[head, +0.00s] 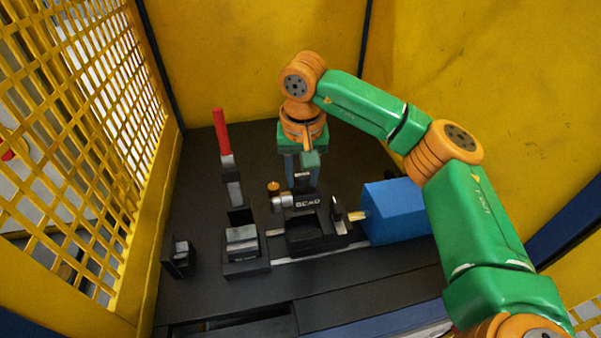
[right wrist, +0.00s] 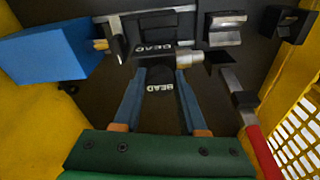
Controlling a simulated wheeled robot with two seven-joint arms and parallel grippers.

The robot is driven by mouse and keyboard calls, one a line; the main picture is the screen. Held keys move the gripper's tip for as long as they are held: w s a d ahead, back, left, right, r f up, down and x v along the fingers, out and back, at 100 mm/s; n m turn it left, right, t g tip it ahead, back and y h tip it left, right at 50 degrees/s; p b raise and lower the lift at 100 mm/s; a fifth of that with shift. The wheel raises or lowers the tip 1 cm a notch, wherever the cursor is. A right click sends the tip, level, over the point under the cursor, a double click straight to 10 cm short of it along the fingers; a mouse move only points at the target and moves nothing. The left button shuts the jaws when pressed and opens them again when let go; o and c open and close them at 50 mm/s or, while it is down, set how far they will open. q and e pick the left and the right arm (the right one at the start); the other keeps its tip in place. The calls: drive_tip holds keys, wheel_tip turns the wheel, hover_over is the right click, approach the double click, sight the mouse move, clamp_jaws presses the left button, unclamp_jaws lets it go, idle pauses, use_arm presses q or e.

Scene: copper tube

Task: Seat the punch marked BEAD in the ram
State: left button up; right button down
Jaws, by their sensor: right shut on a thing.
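My right gripper (head: 301,178) comes down from above at the centre of the head view. In the right wrist view its two blue fingers (right wrist: 160,82) are shut on a dark block marked BEAD (right wrist: 160,77), the punch. Another BEAD marking shows just beyond it on a black part (right wrist: 158,46). In the head view a BEAD marking shows on a black part (head: 308,202) below the fingertips, beside a silver cylinder (head: 282,203). The punch is right at the black fixture; I cannot tell whether it is in the ram. My left gripper is not in view.
A blue block (head: 398,211) with a brass rod stands right of the fixture. A silver-topped block (head: 243,243), a red-handled lever (head: 221,132) and a small black holder (head: 180,257) stand at left. Yellow mesh and walls enclose the dark table (head: 205,290).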

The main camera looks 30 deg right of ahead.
sight(302, 190)
drive_tip(key=shift+s+r, duration=0.15)
drive_tip(key=f+b, duration=0.2)
drive_tip(key=f, duration=0.1)
drive_tip(key=f+b, duration=0.1)
drive_tip(key=f, duration=0.1)
drive_tip(key=shift+w, duration=0.25)
drive_tip(key=shift+f+b, duration=0.55)
drive_tip(key=shift+s+p, duration=0.1)
drive_tip(key=shift+p, duration=0.2)
idle(0.7)
drive_tip(key=shift+f+b, duration=2.05)
drive_tip(key=shift+f, duration=0.6)
drive_tip(key=c, duration=0.6)
unclamp_jaws()
drive_tip(key=shift+c, duration=0.2)
drive_tip(key=shift+o, duration=1.3)
drive_tip(key=shift+s+a+r, duration=0.1)
